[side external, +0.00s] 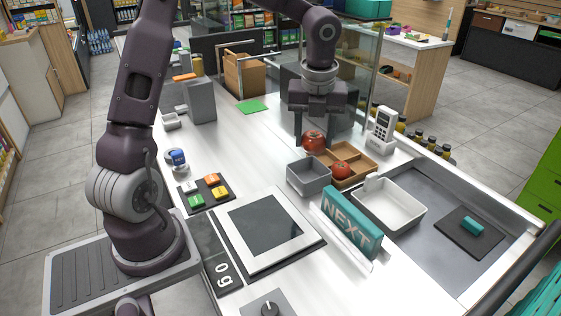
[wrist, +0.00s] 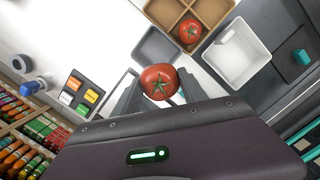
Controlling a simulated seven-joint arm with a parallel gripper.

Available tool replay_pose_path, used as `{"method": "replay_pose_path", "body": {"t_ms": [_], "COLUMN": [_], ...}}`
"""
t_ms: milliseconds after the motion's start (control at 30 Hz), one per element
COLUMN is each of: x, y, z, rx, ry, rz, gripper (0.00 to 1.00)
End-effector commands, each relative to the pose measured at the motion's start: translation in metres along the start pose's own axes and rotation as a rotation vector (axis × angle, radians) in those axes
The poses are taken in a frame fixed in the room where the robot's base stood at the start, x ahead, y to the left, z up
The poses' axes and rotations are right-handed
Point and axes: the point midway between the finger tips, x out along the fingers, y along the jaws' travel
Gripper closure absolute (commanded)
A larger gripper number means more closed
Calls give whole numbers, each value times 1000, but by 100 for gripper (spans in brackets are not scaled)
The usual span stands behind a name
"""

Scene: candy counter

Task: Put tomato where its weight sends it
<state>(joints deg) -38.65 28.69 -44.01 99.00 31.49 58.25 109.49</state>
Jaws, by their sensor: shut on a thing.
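My gripper (side external: 313,136) is shut on a red tomato (side external: 313,144), held near the back corner of the brown divided tray. The held tomato also shows in the wrist view (wrist: 160,78) between my fingers, green stem toward the camera. A second tomato (side external: 341,171) lies in a compartment of the brown tray (side external: 362,180). It shows in the wrist view too (wrist: 190,32). The scale's dark plate (side external: 264,223) is bare, and its display (side external: 223,273) reads 0 g. A grey bin (side external: 308,177) and a white bin (side external: 388,207) look empty.
A teal NEXT sign (side external: 351,227) stands between the scale and the white bin. A pad of coloured buttons (side external: 204,191) lies left of the scale. A white keypad device (side external: 382,130) stands behind the tray. A teal block (side external: 473,226) rests on a dark pad at right.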

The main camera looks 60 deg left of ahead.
Motion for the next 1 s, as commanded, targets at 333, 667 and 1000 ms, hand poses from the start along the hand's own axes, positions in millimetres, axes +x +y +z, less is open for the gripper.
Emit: {"method": "replay_pose_path", "body": {"t_ms": [333,667,1000], "x": [62,65,89], "y": [-34,-34,-34], "z": [110,116,112], "rx": [384,407,403], "ry": [2,-1,0], "rz": [-59,-61,-57], "gripper": [100,100,100]}}
